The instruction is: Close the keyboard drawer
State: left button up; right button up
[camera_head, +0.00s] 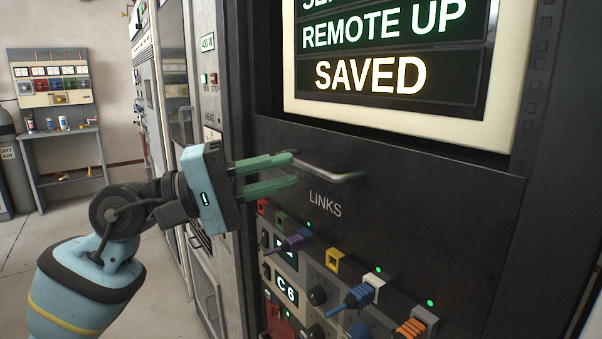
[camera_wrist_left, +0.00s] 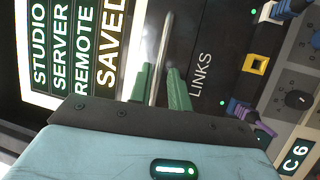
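The keyboard drawer (camera_head: 430,188) shows as a wide black front below the lit screen, with a metal bar handle (camera_head: 335,176) on it. How far out it stands is hard to tell. My left gripper (camera_head: 294,169) is at the left end of the handle, its two green fingers apart. In the left wrist view, the handle (camera_wrist_left: 163,50) runs between the fingers of the left gripper (camera_wrist_left: 160,80), with a small gap visible. Whether either finger touches the bar cannot be told. My right gripper is not in view.
Below the drawer is a LINKS panel with coloured sockets and plugged cables, including a purple plug (camera_head: 290,243) and an orange plug (camera_head: 412,328). The lit screen (camera_head: 390,60) is above. Grey racks stand to the left; a workbench (camera_head: 60,133) is far left.

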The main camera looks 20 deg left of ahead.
pick_arm(q)
jog(key=v, duration=0.3)
jog(key=shift+b, duration=0.35)
